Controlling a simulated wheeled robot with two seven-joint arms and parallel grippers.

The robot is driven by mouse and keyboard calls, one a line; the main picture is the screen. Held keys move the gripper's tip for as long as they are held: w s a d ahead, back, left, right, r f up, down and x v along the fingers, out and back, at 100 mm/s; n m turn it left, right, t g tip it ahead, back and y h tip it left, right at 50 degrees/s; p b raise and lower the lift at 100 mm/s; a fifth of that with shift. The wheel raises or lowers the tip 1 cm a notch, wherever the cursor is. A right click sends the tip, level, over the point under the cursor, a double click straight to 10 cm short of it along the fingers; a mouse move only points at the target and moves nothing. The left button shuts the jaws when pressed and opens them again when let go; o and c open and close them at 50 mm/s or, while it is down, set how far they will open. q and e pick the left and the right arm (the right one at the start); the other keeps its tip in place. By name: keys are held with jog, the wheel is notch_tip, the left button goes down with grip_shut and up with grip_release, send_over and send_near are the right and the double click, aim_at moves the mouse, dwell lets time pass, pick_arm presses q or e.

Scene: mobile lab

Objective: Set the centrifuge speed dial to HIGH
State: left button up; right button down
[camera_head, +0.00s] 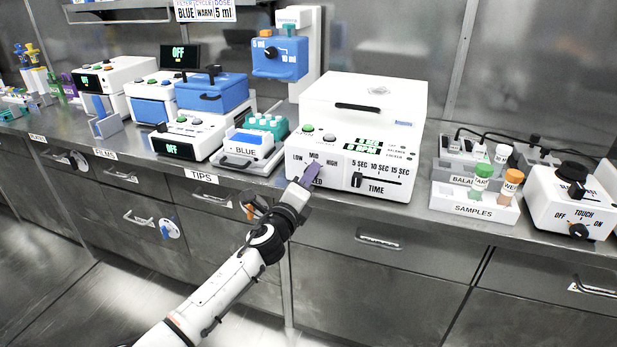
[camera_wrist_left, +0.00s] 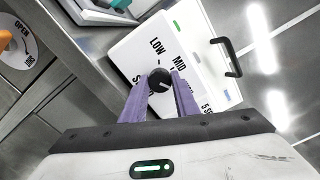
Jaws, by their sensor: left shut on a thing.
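The white centrifuge (camera_head: 400,128) stands on the counter, its lid closed. Its speed dial is marked LOW, MID and HIGH; in the head view the dial is hidden behind my gripper. In the left wrist view the black dial (camera_wrist_left: 160,81) sits between the purple fingers, with LOW and MID readable beside it and HIGH mostly covered by a finger. My left gripper (camera_head: 312,175) is shut on the dial at the front panel. I cannot tell clearly which mark the dial points to. My right gripper is not in view.
The time slider (camera_head: 357,180) is right of the dial, on the same panel. A samples rack (camera_head: 472,205) and a touch-switch device (camera_head: 566,205) stand further right. A blue-lidded box (camera_head: 248,144) is close on the left. Drawers with handles line the counter front.

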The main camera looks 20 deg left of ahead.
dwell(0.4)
pick_arm(q)
jog(key=o, duration=1.1)
jog(key=shift+c, duration=0.2)
jog(key=shift+s, duration=0.1)
jog(key=s+p, duration=0.1)
jog(key=s, duration=0.9)
jog(key=shift+a+p, duration=0.2)
jog(key=shift+p, duration=0.1)
